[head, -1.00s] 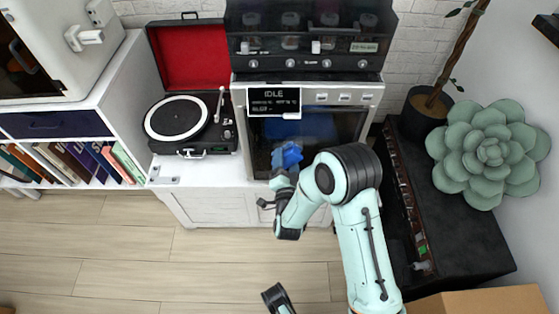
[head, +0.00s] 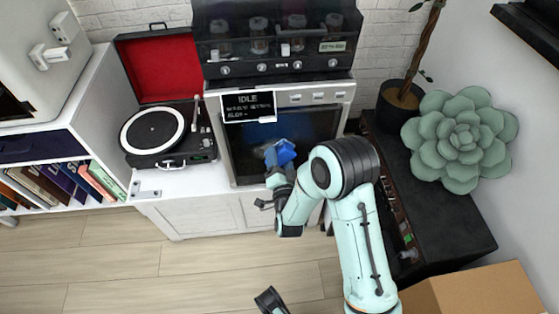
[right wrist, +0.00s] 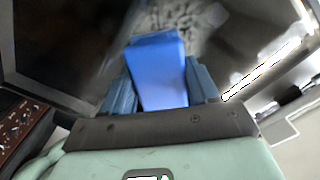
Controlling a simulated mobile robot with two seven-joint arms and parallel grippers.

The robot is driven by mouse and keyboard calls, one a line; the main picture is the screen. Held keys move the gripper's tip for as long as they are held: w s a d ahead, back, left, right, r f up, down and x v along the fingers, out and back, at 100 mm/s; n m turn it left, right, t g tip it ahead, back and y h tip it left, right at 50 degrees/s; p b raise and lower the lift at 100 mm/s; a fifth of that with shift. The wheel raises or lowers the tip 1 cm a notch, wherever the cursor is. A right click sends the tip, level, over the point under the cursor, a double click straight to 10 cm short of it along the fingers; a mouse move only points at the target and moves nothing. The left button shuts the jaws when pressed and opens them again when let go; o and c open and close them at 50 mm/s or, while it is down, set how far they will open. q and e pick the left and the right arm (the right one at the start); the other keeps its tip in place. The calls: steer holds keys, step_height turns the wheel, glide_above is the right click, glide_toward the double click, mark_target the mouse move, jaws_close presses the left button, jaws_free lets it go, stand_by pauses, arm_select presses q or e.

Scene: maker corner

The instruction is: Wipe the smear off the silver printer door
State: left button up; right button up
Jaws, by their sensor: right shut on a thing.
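The silver printer (head: 347,91) stands on a white cabinet, its front door showing a dark glass pane (head: 245,158) in a silver frame. My right gripper (head: 279,169) is shut on a blue cloth (head: 281,152) in front of the lower right half of the door. In the right wrist view the blue cloth (right wrist: 160,75) sits between the two blue fingers of my right gripper (right wrist: 162,88). A mottled grey smear (right wrist: 185,17) shows just beyond it on the dark surface. I cannot tell whether the cloth touches the door.
A turntable (head: 150,132) with an open red lid stands left of the printer. A dark unit (head: 345,48) with jars sits on top. A black cabinet (head: 450,215) with a succulent (head: 458,138) stands at right, a cardboard box (head: 480,290) below. The floor (head: 130,260) is clear at left.

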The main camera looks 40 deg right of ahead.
mark_target(265, 150)
steer(key=shift+w+a+b, duration=0.3)
steer(key=shift+w+a, duration=0.25)
steer(key=shift+a, duration=0.3)
steer(key=shift+w+a+b, duration=0.3)
steer(key=shift+w+a, duration=0.25)
steer(key=shift+a, duration=0.3)
steer(key=shift+w+a+b, duration=0.25)
steer(key=shift+w+a, duration=0.3)
steer(key=shift+a, duration=0.3)
steer(key=shift+w+a+b, duration=0.25)
steer(key=shift+w+a, duration=0.25)
steer(key=shift+a, duration=0.35)
steer(key=shift+s+r+p, duration=0.1)
steer(key=shift+r+p, duration=0.45)
steer(key=shift+r, duration=0.4)
steer(key=shift+s+d+f, duration=0.1)
steer(key=shift+s+d, duration=0.3)
steer(key=shift+d, duration=0.35)
steer(key=shift+s+d, duration=0.4)
steer(key=shift+d, duration=0.3)
steer(key=shift+s+d+b, duration=0.3)
steer(key=shift+s+d, duration=0.35)
steer(key=shift+d, duration=0.35)
steer(key=shift+s+d+b, duration=0.25)
steer(key=shift+s+d, duration=0.4)
steer(key=shift+d, duration=0.3)
